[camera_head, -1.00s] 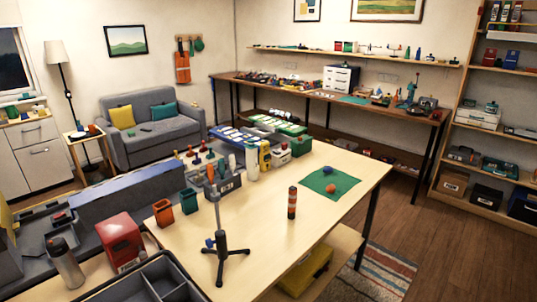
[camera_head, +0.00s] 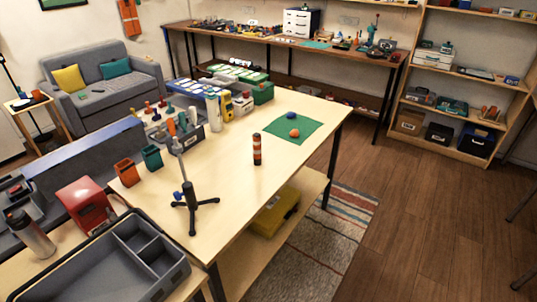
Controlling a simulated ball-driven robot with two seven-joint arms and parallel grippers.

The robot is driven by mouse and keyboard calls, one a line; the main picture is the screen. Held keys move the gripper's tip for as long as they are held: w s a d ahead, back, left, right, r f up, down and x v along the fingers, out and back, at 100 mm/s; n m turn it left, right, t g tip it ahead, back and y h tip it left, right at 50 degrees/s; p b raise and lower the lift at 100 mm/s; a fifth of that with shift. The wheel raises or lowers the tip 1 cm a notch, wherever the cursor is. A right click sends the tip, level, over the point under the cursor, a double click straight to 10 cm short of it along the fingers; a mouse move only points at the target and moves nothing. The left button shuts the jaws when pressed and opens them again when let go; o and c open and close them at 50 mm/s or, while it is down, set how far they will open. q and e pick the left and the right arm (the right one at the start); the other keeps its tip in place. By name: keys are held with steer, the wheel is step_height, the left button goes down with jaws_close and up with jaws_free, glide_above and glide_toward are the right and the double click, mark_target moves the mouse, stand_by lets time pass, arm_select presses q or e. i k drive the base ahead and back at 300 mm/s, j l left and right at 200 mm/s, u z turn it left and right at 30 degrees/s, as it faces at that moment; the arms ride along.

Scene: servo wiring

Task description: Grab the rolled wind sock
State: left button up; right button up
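A small upright roll with orange-red and white bands and dark parts (camera_head: 257,149), which looks like the rolled wind sock, stands on the light wooden table (camera_head: 235,185). It is left of the green mat (camera_head: 283,140) and apart from it. Nothing touches it. Neither of my grippers shows in the head view.
A black tripod stand with a thin pole (camera_head: 191,198) is left of the roll. Orange (camera_head: 126,172) and green (camera_head: 152,157) bins stand at the table's left edge. A grey divided tray (camera_head: 100,270) is in front. The tabletop around the roll is clear.

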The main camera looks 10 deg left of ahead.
mark_target(256, 136)
steer(key=i+l+u, duration=0.65)
steer(key=l, duration=0.2)
